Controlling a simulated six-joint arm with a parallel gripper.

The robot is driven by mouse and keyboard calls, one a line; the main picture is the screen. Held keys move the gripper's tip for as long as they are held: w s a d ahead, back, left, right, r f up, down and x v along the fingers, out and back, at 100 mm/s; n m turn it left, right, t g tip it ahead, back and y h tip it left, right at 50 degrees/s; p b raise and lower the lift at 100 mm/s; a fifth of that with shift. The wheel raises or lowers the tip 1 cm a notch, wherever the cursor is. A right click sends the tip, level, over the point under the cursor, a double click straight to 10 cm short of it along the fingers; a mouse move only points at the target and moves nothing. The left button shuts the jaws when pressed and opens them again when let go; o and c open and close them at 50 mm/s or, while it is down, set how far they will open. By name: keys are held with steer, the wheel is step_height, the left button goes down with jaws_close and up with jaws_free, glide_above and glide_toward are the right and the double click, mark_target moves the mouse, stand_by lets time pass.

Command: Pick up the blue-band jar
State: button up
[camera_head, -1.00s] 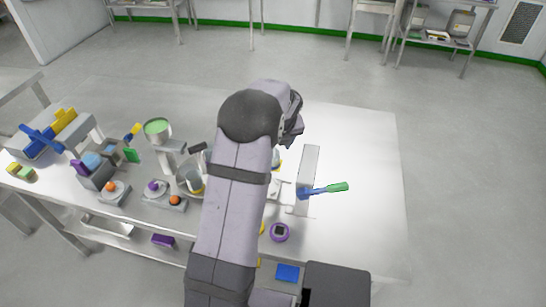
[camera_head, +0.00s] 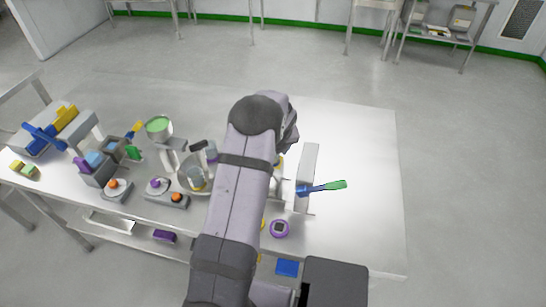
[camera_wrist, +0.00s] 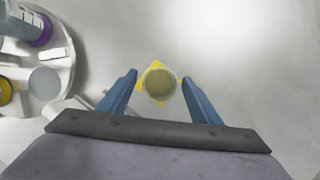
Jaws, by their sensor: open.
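My gripper (camera_wrist: 160,78) shows in the wrist view with its two blue fingers apart. A round jar-like thing (camera_wrist: 160,84) with an olive top and pale rim sits between the fingertips, over a yellow diamond-shaped patch (camera_wrist: 152,68). The view is from above, so no band on it shows and I cannot tell whether it is the blue-band jar. No contact with the fingers is visible. In the head view my arm hides the gripper and most of this spot.
A round tray (camera_wrist: 62,88) at the wrist view's left holds a purple-banded jar (camera_wrist: 38,30) and a yellow-banded thing (camera_wrist: 4,92). In the head view, a grey upright block (camera_head: 309,165) with a blue-and-green handle (camera_head: 325,187) stands right of my arm. The bench's right side is clear.

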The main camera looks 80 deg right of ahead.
steer(key=shift+w+d+f, duration=0.1)
steer(key=shift+f, duration=0.25)
steer(key=c, duration=1.2)
steer(key=shift+r, duration=0.1)
